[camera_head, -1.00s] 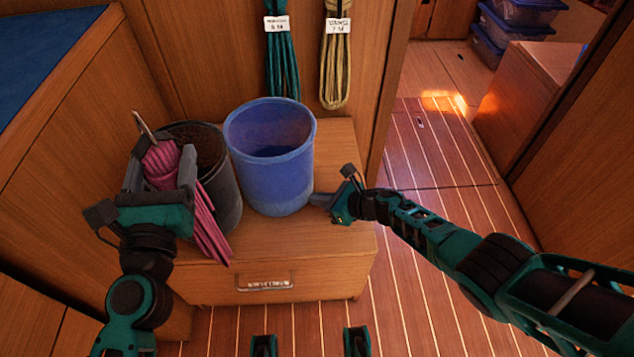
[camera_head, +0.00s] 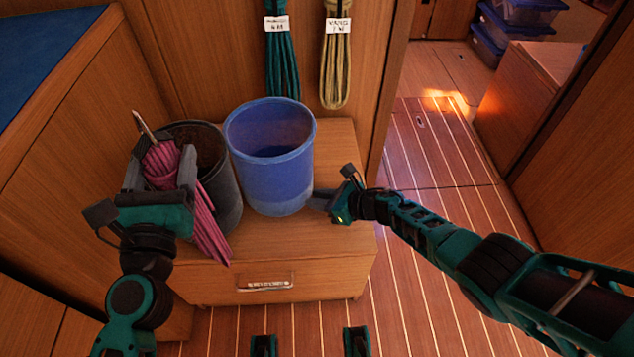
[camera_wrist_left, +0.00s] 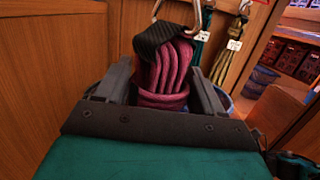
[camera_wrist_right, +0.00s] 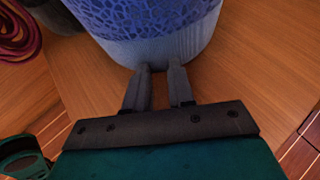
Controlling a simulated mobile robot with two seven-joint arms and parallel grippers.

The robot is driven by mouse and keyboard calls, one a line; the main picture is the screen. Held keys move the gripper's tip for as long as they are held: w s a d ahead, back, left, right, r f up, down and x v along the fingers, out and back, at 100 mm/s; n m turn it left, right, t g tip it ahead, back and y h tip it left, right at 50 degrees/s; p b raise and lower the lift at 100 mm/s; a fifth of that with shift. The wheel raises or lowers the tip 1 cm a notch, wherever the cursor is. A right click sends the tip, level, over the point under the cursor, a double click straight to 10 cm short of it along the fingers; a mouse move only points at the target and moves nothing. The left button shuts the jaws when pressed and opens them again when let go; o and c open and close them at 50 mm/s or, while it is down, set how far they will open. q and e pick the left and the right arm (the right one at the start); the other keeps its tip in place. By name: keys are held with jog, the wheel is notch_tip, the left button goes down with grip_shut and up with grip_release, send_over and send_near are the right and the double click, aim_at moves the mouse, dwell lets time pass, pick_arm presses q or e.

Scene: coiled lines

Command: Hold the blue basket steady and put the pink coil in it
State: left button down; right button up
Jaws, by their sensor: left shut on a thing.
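The pink coil (camera_head: 207,226) hangs from my left gripper (camera_head: 160,172), which is shut on it near its top. In the left wrist view the coil (camera_wrist_left: 168,75) has a black strap and a metal clip above the fingers. The coil is in front of the dark bin, outside the blue basket. The blue basket (camera_head: 277,182) stands upright on the wooden cabinet; no coil shows inside it. My right gripper (camera_head: 322,200) is low at the basket's right side. In the right wrist view its fingers (camera_wrist_right: 160,75) are slightly apart, with tips against or very near the basket's wall (camera_wrist_right: 165,45).
A dark bin (camera_head: 224,188) stands left of the basket, partly hidden by my left gripper and the coil. A teal coil (camera_head: 281,60) and a tan coil (camera_head: 337,65) hang on the wall behind. The cabinet top (camera_head: 335,150) is clear to the basket's right.

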jog(key=shift+o, duration=0.2)
jog(key=shift+d, duration=0.2)
jog(key=shift+v, duration=0.8)
jog(key=shift+s+d+r, duration=0.3)
jog(key=shift+s+d, duration=0.1)
jog(key=shift+s, duration=0.05)
jog(key=v, duration=0.8)
jog(key=shift+s+d+r, duration=0.2)
jog(key=shift+d+r, duration=0.05)
jog(key=shift+r, duration=0.05)
jog(key=shift+o, duration=0.6)
